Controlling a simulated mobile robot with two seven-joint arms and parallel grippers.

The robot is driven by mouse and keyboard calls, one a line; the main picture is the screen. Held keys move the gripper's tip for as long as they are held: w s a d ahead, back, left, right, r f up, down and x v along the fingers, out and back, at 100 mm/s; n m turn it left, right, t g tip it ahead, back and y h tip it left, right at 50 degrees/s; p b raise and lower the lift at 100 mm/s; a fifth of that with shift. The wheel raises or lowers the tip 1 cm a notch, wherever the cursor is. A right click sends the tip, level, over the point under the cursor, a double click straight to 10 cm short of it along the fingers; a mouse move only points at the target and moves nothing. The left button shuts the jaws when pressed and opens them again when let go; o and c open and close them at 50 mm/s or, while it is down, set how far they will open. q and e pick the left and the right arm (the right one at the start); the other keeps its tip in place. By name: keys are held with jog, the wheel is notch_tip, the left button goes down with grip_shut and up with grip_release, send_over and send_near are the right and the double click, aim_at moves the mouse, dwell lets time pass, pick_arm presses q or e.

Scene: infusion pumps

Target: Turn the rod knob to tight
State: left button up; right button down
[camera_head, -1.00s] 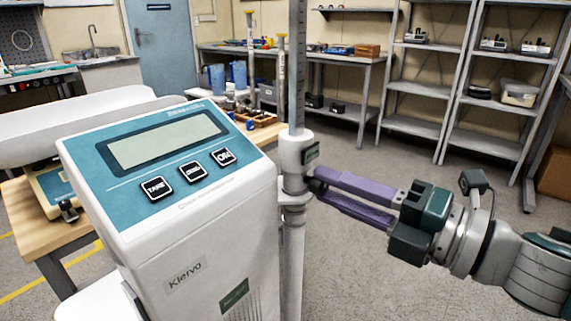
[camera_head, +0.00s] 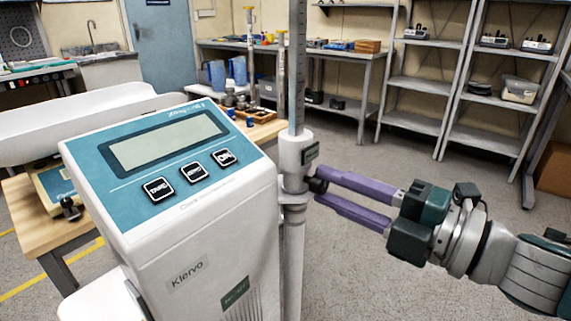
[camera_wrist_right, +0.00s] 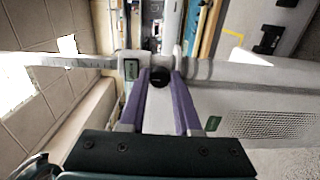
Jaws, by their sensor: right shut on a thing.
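The rod knob (camera_head: 318,186) is a small dark round knob on the right side of the white collar (camera_head: 295,160) around the upright rod (camera_head: 297,75). My right gripper (camera_head: 320,186) comes in from the right, its purple fingers shut on the knob, one above and one below it. In the right wrist view the black knob (camera_wrist_right: 159,77) sits between the two purple fingertips (camera_wrist_right: 160,80). Its side faces are partly hidden by the fingers, and I see no tightness mark. My left gripper is not in view.
A white device with a blue panel (camera_head: 165,150) and a blank display stands close left of the rod. A wooden table (camera_head: 35,215) with a white tray-topped scale is behind it at the left. Shelves (camera_head: 415,85) stand far back; the floor at right is open.

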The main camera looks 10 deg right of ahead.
jog(key=c, duration=0.6)
grip_release()
jog(key=shift+s, duration=0.1)
jog(key=v, duration=1)
jog(key=shift+r, duration=0.1)
